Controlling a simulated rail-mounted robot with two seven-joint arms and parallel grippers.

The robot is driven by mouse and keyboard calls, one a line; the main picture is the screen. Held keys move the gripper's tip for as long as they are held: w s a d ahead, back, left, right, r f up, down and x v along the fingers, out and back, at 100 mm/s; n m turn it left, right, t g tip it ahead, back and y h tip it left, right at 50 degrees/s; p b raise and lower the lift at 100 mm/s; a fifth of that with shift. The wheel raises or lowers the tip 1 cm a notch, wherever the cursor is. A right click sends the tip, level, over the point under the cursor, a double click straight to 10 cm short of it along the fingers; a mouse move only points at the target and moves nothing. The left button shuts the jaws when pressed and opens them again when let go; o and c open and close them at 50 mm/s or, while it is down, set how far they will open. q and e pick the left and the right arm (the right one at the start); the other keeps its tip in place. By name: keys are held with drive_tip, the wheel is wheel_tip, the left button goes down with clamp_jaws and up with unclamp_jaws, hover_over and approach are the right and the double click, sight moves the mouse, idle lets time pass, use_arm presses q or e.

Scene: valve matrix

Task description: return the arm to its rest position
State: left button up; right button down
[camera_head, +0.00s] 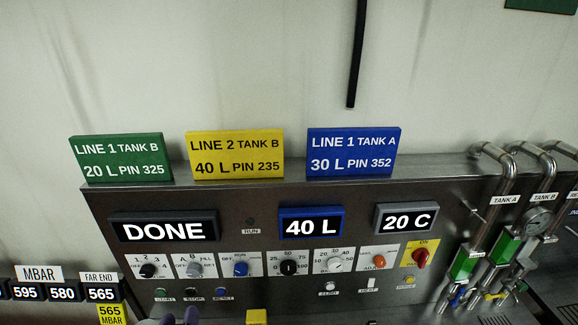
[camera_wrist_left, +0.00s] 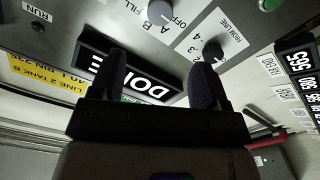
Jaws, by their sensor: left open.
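My left gripper (camera_head: 178,318) shows only as dark purple fingertips at the bottom edge of the head view, in front of the control panel (camera_head: 275,260). In the left wrist view, my left gripper (camera_wrist_left: 158,78) has its two dark fingers apart, with nothing between them. Behind them is the panel, seen upside down, with the DONE display (camera_wrist_left: 142,82) partly hidden by the fingers. Most of the left arm is out of view. My right gripper is in neither view.
Panel displays read DONE (camera_head: 164,230), 40 L (camera_head: 311,227) and 20 C (camera_head: 405,219). Several knobs, including a red one (camera_head: 421,257), stick out below. Steel pipes (camera_head: 497,195) with green valves (camera_head: 464,264) stand at right. Green, yellow and blue signs (camera_head: 353,152) stand on top.

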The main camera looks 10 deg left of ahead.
use_arm(q)
drive_tip(key=s+d+f+m+g+h, duration=0.3)
drive_tip(key=d+f+m+g+h, duration=0.15)
drive_tip(key=g, duration=0.25)
drive_tip(key=s+d+r+m+g+p, duration=0.1)
drive_tip(key=s+d+m+g+p, duration=0.1)
drive_tip(key=s, duration=0.6)
drive_tip(key=s+d+r+m+g+p, duration=0.2)
drive_tip(key=s+d+p, duration=0.2)
drive_tip(key=s, duration=0.5)
drive_tip(key=s+d+r+m+g+p, duration=0.2)
drive_tip(key=s+d+p, duration=0.1)
drive_tip(key=s, duration=0.5)
drive_tip(key=shift+s+d+r+g+h+p, duration=0.25)
drive_tip(key=shift+s+d+g+h+p, duration=0.1)
drive_tip(key=shift+g+p, duration=0.1)
